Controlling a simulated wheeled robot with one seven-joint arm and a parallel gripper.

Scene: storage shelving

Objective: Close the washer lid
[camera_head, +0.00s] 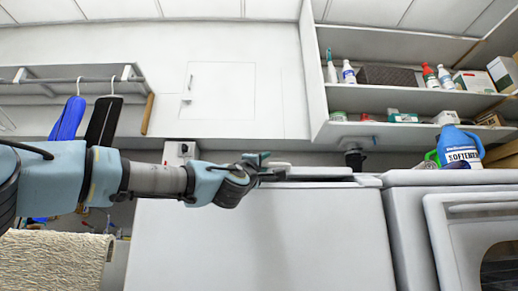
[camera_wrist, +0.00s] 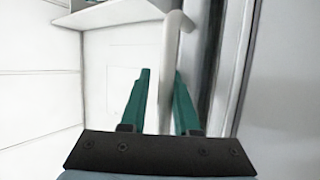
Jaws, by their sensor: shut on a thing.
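The white washer (camera_head: 250,235) stands in the middle of the head view. Its lid (camera_head: 312,172) shows as a thin, nearly level slab at the top, seen edge-on. My gripper (camera_head: 264,168) reaches in from the left to the lid's left end. In the wrist view, my gripper's green fingers (camera_wrist: 162,76) stand on either side of a pale strip (camera_wrist: 172,50), which looks like the lid's edge, and are shut on it. The exact contact is hard to see, and the inside of the washer is hidden.
A second white machine (camera_head: 440,190) with a round door window stands at the right, with a blue softener jug (camera_head: 460,148) on top. Shelves (camera_head: 410,95) with bottles and boxes hang above. Hangers (camera_head: 104,118) and a woven basket (camera_head: 55,260) are at the left.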

